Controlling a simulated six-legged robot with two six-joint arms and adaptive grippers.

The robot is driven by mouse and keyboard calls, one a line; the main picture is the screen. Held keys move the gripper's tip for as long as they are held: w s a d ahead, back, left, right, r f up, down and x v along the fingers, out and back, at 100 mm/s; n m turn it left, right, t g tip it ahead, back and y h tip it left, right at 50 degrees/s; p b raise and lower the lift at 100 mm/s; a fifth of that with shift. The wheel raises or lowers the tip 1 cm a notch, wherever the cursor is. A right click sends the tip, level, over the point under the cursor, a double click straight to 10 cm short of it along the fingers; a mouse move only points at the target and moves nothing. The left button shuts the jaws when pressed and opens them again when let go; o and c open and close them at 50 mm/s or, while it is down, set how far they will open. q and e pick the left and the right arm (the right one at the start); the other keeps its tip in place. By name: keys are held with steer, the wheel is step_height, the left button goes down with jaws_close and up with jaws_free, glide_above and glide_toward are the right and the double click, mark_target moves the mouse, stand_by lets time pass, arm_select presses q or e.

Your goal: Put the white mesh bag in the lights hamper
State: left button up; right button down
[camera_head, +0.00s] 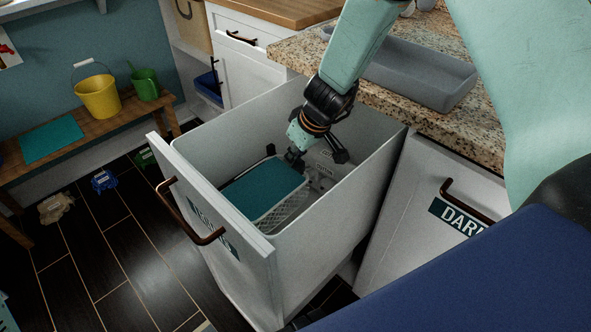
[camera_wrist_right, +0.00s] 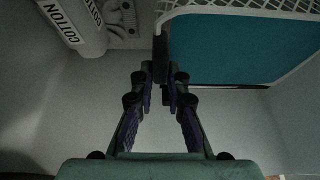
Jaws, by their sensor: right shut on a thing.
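The hamper (camera_head: 350,150) is a white pull-out bin, standing open in the middle of the head view. Its front has a dark label too oblique to read surely. Inside is the white mesh bag (camera_head: 285,209), with a flat teal face. In the right wrist view its white mesh edge (camera_wrist_right: 245,10) and teal face show at the upper right. My right gripper (camera_head: 294,158) reaches down inside the hamper at the bag's far edge. Its fingers (camera_wrist_right: 161,78) are shut on a dark strip at the bag's edge. My left gripper is out of view.
White items marked COTTON (camera_wrist_right: 75,22) lie in the hamper beside the bag. A closed front marked DAR (camera_head: 455,215) stands to the right. A granite counter with a grey tray (camera_head: 420,75) is behind. A bench with a yellow bucket (camera_head: 98,97) is at left.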

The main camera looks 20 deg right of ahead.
mark_target(296, 166)
step_height(296, 166, down, 4)
steer(key=shift+w+r+b, duration=0.1)
steer(key=shift+w+b, duration=0.05)
steer(key=shift+b, duration=1.05)
steer(key=shift+r, duration=0.15)
steer(key=shift+f, duration=0.2)
steer(key=c, duration=1.3)
jaws_free()
steer(key=shift+r, duration=0.1)
steer(key=shift+c, duration=0.2)
steer(key=shift+r, duration=0.1)
steer(key=p+v, duration=0.7)
steer(key=v, duration=0.5)
steer(key=shift+p, duration=0.3)
